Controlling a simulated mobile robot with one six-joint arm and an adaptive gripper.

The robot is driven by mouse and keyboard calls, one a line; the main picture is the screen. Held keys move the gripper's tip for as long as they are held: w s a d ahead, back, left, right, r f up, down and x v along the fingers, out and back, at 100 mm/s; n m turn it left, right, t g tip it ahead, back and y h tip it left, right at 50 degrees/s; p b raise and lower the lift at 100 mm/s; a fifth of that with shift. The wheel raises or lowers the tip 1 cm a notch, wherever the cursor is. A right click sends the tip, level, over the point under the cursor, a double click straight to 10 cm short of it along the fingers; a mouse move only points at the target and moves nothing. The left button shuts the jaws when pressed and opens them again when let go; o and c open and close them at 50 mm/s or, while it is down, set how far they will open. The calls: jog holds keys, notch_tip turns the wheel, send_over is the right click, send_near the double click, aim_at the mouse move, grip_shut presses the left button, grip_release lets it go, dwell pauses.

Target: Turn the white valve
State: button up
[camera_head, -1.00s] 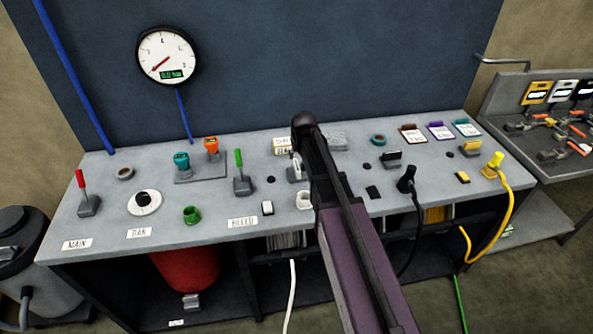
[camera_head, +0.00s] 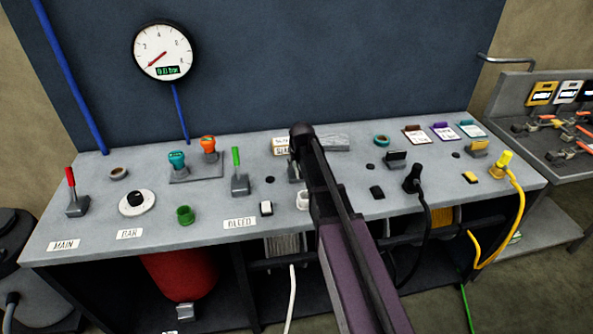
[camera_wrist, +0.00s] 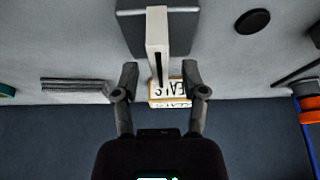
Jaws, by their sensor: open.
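The white valve shows in the wrist view as a white lever (camera_wrist: 157,34) on a dark grey base (camera_wrist: 131,25). My gripper (camera_wrist: 160,76) is open, with one finger on each side of the lever's lower end in the picture. I cannot tell whether either finger touches it.
The valve stands on a grey bench (camera_head: 330,228) with a red lever (camera_head: 72,190), a green lever (camera_head: 238,170), a white-ringed knob (camera_head: 137,202) and a black plug (camera_head: 413,178). A framed label (camera_wrist: 170,92) stands by the lever. A gauge (camera_head: 162,51) hangs behind.

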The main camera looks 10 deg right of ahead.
jog(key=shift+b+x, duration=0.45)
jog(key=shift+x, duration=0.3)
jog(key=shift+c, duration=0.2)
grip_shut()
